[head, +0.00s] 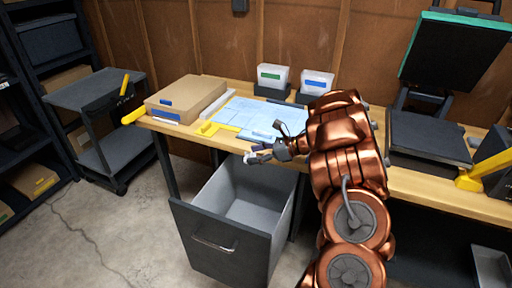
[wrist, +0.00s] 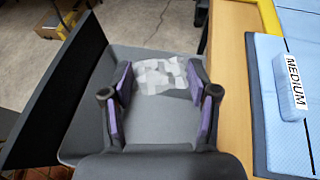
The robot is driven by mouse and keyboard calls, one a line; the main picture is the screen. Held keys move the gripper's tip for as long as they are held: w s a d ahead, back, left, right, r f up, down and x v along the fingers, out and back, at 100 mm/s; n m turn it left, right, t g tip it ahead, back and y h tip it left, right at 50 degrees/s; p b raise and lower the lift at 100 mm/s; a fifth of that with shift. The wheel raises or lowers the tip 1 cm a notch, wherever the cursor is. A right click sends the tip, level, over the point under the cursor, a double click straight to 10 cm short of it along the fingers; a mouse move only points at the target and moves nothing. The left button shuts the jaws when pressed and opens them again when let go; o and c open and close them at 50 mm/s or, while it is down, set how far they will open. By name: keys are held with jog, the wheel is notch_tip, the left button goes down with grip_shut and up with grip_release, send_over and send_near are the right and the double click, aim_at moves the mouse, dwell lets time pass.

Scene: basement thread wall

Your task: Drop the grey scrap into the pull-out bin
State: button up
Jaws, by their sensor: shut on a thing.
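The grey scrap (wrist: 160,74) is a crumpled, patchy light-grey piece between the purple-padded fingers of my gripper (wrist: 161,82). In the head view, my gripper (head: 257,155) is at the table's front edge, above the back part of the open bin, with the small pale scrap (head: 251,158) at its tips. The pull-out bin (head: 222,243) is pulled out below the table, with a dark front, a handle and a light-grey inside that looks empty. In the wrist view, the bin's dark front (wrist: 62,95) is at left and its grey inside lies beneath the scrap.
The wooden table (head: 433,195) holds a cardboard box (head: 188,96), a blue mat (head: 238,114) and two white tubs (head: 272,77). A blue block marked MEDIUM (wrist: 292,86) lies right of my gripper. A dark cart (head: 98,90) stands at left. Floor left of the bin is clear.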

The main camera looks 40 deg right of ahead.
jog(key=shift+f, duration=0.55)
jog(key=o, duration=0.8)
jog(key=shift+o, duration=0.2)
jog(key=v, duration=1.2)
jog(key=shift+r, duration=0.2)
